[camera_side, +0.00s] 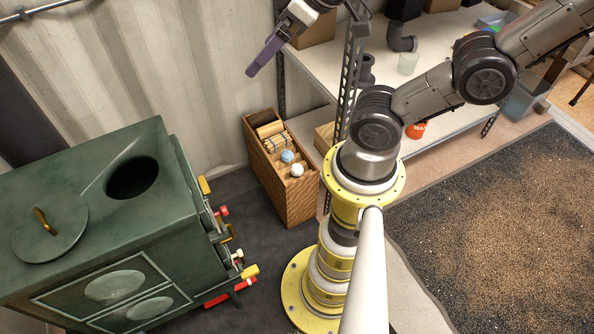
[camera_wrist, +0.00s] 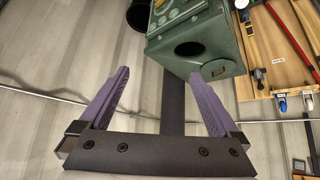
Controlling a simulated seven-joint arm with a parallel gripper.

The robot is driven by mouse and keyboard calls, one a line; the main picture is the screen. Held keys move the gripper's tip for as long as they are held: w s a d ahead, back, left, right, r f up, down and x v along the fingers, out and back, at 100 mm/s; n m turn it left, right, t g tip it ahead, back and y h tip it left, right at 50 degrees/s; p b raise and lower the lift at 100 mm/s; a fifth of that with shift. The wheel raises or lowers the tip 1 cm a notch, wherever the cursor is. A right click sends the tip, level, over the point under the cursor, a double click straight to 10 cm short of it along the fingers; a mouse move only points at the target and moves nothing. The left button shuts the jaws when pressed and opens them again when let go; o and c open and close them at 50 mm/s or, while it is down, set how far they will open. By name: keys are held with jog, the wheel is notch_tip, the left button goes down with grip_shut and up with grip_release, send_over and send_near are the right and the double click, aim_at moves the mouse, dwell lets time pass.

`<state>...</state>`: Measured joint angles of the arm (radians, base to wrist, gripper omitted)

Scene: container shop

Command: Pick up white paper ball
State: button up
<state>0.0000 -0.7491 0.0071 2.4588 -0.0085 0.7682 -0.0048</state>
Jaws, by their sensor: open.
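A small white ball (camera_side: 298,170) lies in the open top of a narrow wooden box (camera_side: 291,201) in the side view. A pale blue ball (camera_side: 287,156) lies right beside it. My gripper (camera_side: 262,63) is in the upper middle of the side view, well above and behind the box. In the wrist view my gripper's two purple fingers (camera_wrist: 164,88) stand wide apart with nothing between them. The wrist view shows neither the box nor the balls.
A green stove (camera_side: 120,215) with a round top hole and a lid stands at left; it also shows in the wrist view (camera_wrist: 208,62). Metal shelving (camera_side: 435,60) stands behind and right of the box. Wooden slats (camera_side: 270,130) fill the box's far end.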

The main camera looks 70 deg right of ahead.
jog(key=w+d+m+t+h, duration=0.1)
jog(key=w+d, duration=0.3)
jog(key=w, duration=0.6)
jog(key=w+d+m+h, duration=0.1)
jog(key=w+d, duration=0.3)
jog(key=w, duration=0.6)
jog(key=w+d+f+m+g+h, duration=0.1)
jog(key=w+d+f, duration=0.3)
jog(key=d+f, duration=0.45)
jog(key=w+d+f+m+g, duration=0.1)
jog(key=w+d+f, duration=0.4)
jog(key=d+f, duration=0.3)
jog(key=s+d+f+m+g, duration=0.15)
jog(key=d+f, duration=0.35)
jog(key=f, duration=0.6)
jog(key=m+g+y, duration=0.2)
jog(key=m+g, duration=0.2)
send_near(297, 166)
jog(key=f, duration=0.2)
jog(key=w+f, duration=0.1)
jog(key=f, duration=0.2)
jog(key=shift+w+d, duration=0.1)
jog(key=shift+d, duration=0.05)
jog(key=shift+d+f, duration=0.15)
jog(key=shift+f, duration=1.15)
jog(key=shift+d+f, duration=0.15)
jog(key=shift+f, duration=1.15)
